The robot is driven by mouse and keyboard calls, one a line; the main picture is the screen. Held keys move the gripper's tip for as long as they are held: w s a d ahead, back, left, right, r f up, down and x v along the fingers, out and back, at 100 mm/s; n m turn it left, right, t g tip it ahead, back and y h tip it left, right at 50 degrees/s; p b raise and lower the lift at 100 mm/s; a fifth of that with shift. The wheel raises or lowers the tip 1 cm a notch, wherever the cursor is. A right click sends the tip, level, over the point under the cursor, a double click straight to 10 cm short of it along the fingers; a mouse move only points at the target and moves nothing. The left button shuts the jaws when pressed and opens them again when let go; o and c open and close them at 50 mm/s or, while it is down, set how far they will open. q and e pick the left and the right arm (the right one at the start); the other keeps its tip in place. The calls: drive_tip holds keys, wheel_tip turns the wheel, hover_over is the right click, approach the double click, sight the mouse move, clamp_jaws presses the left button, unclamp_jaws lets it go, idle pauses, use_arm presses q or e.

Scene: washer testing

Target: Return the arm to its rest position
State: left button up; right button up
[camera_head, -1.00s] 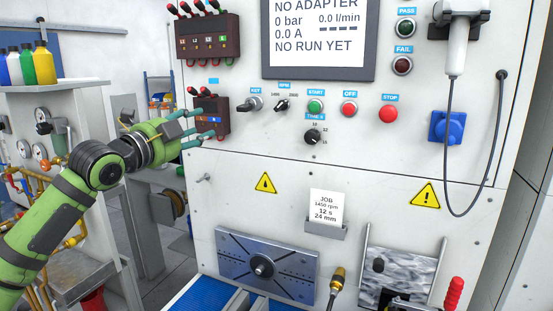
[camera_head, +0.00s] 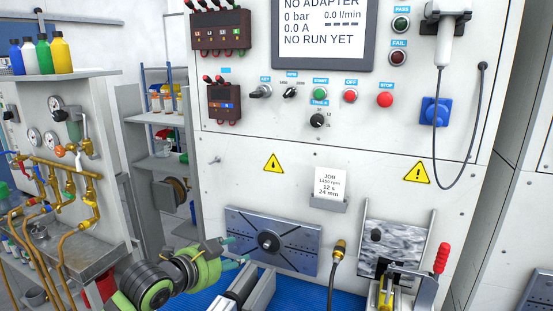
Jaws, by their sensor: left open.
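My left arm (camera_head: 150,287), green with dark joints, comes in at the bottom left of the head view. My left gripper (camera_head: 232,252) is low, in front of the test bench's lower part, and points right. Its teal fingertips are apart, with nothing seen between them. In the picture it overlaps the lower left of the grey mounting plate (camera_head: 240,222); I cannot tell how far off it is. My right gripper is out of view.
The white bench panel (camera_head: 270,185) carries knobs, buttons and a screen (camera_head: 322,30). Below are a blue mat (camera_head: 205,300), a grey rail (camera_head: 245,290) and a red-handled clamp (camera_head: 441,258). Brass pipes (camera_head: 65,180) and a shelf unit (camera_head: 160,167) stand at left.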

use_arm(q)
drive_tip(key=s+a+f+n+g+y, duration=0.1)
drive_tip(key=s+f+n+g+y, duration=0.45)
drive_tip(key=s+f, duration=1.05)
drive_tip(key=s+a+f+n+g, duration=0.1)
drive_tip(key=s+a+f+n, duration=0.25)
drive_tip(key=s, duration=0.35)
drive_tip(key=s+a+f+n+g+y, duration=0.1)
drive_tip(key=s+a+f+n, duration=0.2)
drive_tip(key=s, duration=0.4)
drive_tip(key=s+a+f+n+g, duration=0.1)
drive_tip(key=s+a+f+n, duration=0.2)
drive_tip(key=s, duration=0.4)
wheel_tip(320, 180, down, 31)
drive_tip(key=s+d+g+b, duration=0.1)
drive_tip(key=s+b, duration=0.1)
drive_tip(key=b, duration=0.5)
drive_tip(key=s+a+f+g+b, duration=0.1)
drive_tip(key=s+f+b, duration=0.4)
drive_tip(key=s+f, duration=1)
wheel_tip(320, 180, down, 3)
drive_tip(key=shift+a+r, duration=0.1)
drive_tip(key=shift+a, duration=0.6)
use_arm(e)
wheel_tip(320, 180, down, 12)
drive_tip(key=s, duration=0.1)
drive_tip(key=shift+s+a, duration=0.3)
